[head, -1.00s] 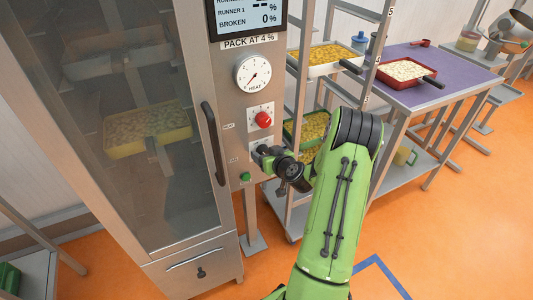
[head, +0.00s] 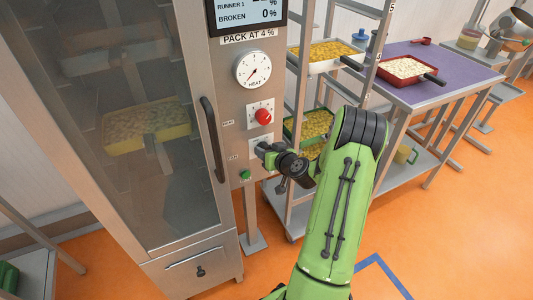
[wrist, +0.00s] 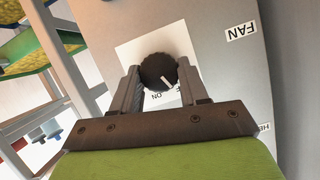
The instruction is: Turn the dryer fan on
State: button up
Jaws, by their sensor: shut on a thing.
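The dryer (head: 190,262) is a tall steel cabinet with a glass door. Its fan knob (wrist: 158,72) is black and round with a white mark, on a white plate beside an upside-down FAN label (wrist: 241,31) in the wrist view. The mark points down and slightly right, near the partly hidden letters ON. My gripper (head: 263,151) is at the panel below the red knob; in the wrist view my gripper (wrist: 158,78) has one finger on each side of the fan knob, shut on it. In the head view the gripper hides the knob.
A red knob (head: 263,116) and a HEAT dial (head: 253,70) sit above on the panel. A green button (head: 245,175) is just below. The dark door handle (head: 212,140) is close on the left. A rack with trays of pasta (head: 332,52) stands right.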

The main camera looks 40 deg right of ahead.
jog(key=m+t+y+b, duration=0.1)
jog(key=m, duration=0.1)
jog(key=m+y+b, duration=0.1)
jog(key=m, duration=0.1)
jog(key=m+t+y+b, duration=0.1)
jog(key=m+y+b, duration=0.1)
jog(key=m, duration=0.1)
jog(key=shift+s+d+f+t, duration=0.1)
jog(key=shift+d+f+t, duration=0.2)
jog(key=shift+d, duration=0.05)
jog(key=shift+m, duration=0.3)
dwell(0.4)
jog(key=o, duration=1.1)
jog(key=shift+c, duration=0.2)
jog(key=s+d+r+p, duration=0.1)
jog(key=s+r+p, duration=0.1)
jog(key=s, duration=1.3)
jog(key=shift+s+r+p, duration=0.3)
